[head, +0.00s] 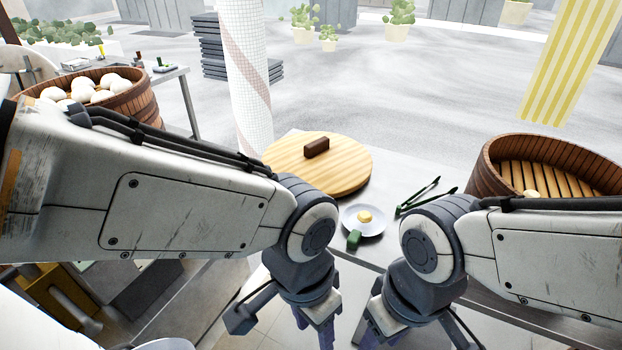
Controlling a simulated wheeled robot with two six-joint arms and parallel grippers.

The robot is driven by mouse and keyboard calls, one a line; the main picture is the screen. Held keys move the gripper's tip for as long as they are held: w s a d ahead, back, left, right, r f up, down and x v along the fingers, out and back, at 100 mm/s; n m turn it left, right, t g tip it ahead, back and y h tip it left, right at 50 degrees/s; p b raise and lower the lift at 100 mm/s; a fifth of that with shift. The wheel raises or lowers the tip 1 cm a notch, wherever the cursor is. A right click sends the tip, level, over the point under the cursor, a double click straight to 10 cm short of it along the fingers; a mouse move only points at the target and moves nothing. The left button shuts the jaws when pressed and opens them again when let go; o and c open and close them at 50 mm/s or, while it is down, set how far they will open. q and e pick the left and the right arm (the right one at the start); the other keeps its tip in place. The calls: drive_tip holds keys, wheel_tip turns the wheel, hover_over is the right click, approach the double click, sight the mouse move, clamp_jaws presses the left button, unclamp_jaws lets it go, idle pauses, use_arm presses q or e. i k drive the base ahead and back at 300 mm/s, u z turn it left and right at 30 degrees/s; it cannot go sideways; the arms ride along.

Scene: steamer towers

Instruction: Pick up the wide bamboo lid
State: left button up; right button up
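The wide bamboo lid (348,178) is a round, pale wooden disc lying flat on the table in the middle of the head view. Its dark brown bar handle (317,147) stands up on top. The lid's near left edge is close to my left arm in the picture. My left gripper (316,326) points down at the bottom centre, nearer to me than the lid and not touching it. My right gripper (378,328) also points down, just right of it. The fingertips are at the frame's bottom edge, so their opening is unclear.
A plate (377,226) with a small yellow item, a green block (354,240) and dark green tongs (420,196) lie right of the lid. A slatted steamer basket (486,165) stands at right. A basket of buns (140,99) stands at left. A tiled column (249,70) rises behind.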

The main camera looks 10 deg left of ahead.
sight(337, 165)
drive_tip(key=z, duration=0.3)
drive_tip(key=i, duration=1.3)
